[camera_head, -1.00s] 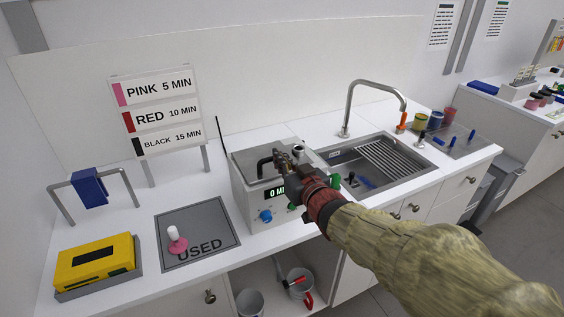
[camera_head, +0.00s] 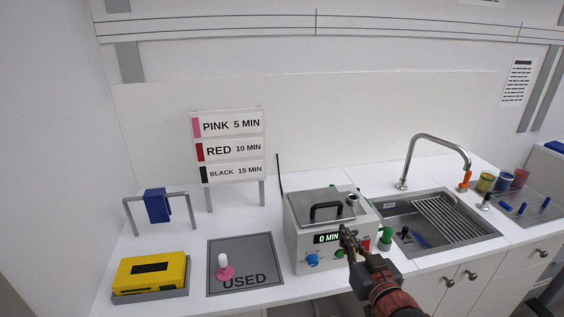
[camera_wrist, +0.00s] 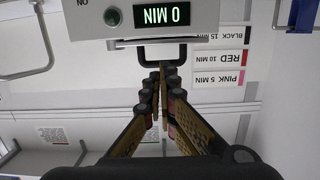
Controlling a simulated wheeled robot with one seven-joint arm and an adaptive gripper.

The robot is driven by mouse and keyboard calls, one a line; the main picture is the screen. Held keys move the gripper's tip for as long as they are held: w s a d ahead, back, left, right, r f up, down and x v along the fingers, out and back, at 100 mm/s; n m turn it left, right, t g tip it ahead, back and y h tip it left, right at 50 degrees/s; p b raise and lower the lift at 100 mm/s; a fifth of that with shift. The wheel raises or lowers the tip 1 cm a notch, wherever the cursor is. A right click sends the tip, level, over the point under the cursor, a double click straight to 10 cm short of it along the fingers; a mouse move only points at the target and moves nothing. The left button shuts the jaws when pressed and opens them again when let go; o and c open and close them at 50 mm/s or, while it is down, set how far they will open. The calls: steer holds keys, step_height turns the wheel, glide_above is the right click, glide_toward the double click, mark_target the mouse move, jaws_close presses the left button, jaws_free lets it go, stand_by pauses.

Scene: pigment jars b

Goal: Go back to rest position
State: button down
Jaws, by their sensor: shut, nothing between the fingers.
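My gripper (camera_head: 347,236) is shut and empty in front of the machine with the lid, at its right part. The grey box-shaped machine (camera_head: 306,246) has a black lid handle (camera_head: 326,211), a blue knob and a display reading "0 MIN" (camera_head: 327,239). In the wrist view the closed fingers (camera_wrist: 158,72) point toward the machine, whose display (camera_wrist: 163,15) appears upside down. Whether the fingers touch it I cannot tell.
A "USED" mat (camera_head: 262,252) holds a pink-based white-topped item (camera_head: 224,267). A yellow box (camera_head: 150,272), a blue cloth on a rail (camera_head: 155,205), a time sign (camera_head: 228,148) and a sink (camera_head: 440,252) with a tap (camera_head: 411,160) stand around. Jars (camera_head: 504,181) are at the right.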

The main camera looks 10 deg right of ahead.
steer(key=s+d+f+m+g+h, duration=0.2)
steer(key=s+d+f+g+h, duration=0.3)
steer(key=s+f+g, duration=0.5)
steer(key=s+a+r+n+y, duration=0.1)
steer(key=s+a+r+y, duration=0.1)
steer(key=s+a+r, duration=0.2)
steer(key=s+a+r+n+g+y, duration=0.1)
steer(key=s+a+r+y, duration=0.2)
steer(key=s+a, duration=0.3)
steer(key=shift+a+r, duration=0.65)
steer(key=shift+a, duration=1.15)
